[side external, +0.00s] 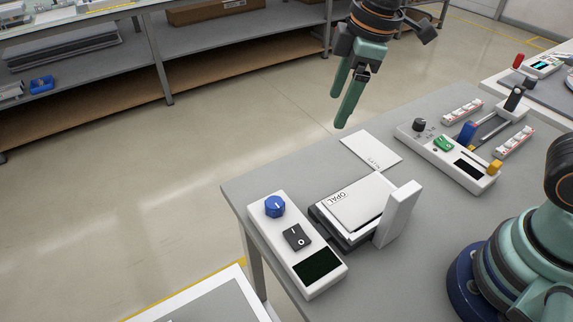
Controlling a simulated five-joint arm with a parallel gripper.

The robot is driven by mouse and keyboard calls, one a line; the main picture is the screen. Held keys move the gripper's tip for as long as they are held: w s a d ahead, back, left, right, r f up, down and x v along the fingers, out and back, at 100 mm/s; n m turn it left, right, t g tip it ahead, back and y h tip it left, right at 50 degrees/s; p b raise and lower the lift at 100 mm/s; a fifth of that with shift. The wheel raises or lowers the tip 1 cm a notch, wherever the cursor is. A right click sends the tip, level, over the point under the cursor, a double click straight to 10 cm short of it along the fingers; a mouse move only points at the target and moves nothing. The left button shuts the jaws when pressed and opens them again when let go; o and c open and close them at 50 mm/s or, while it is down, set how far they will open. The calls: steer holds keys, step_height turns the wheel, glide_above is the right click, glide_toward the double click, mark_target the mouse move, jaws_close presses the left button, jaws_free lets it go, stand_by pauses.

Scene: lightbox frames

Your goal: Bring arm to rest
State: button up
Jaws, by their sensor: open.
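My gripper (347,100) hangs in the air at the upper middle, with its two green fingers pointing down and apart. It is open with nothing between the fingers. It is above and behind the grey table (285,180), clear of everything on it. My arm's base stands at the lower right; the links between it and the gripper are mostly out of frame.
A control box with a blue knob (275,206) stands at the table's left. Beside it is a lightbox labelled OPAL (355,205) with an upright white block (398,213). A white card (371,151) lies behind. A slider panel (450,155) stands at the right.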

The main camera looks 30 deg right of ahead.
steer(key=s+d+r+m+t, duration=0.1)
steer(key=s+d+m, duration=0.2)
steer(key=d+m, duration=0.2)
steer(key=s+d+r+m+t+h, duration=0.1)
steer(key=s+d+m+t, duration=0.1)
steer(key=d+m, duration=0.4)
steer(key=shift+s+d, duration=0.4)
steer(key=shift+s, duration=0.2)
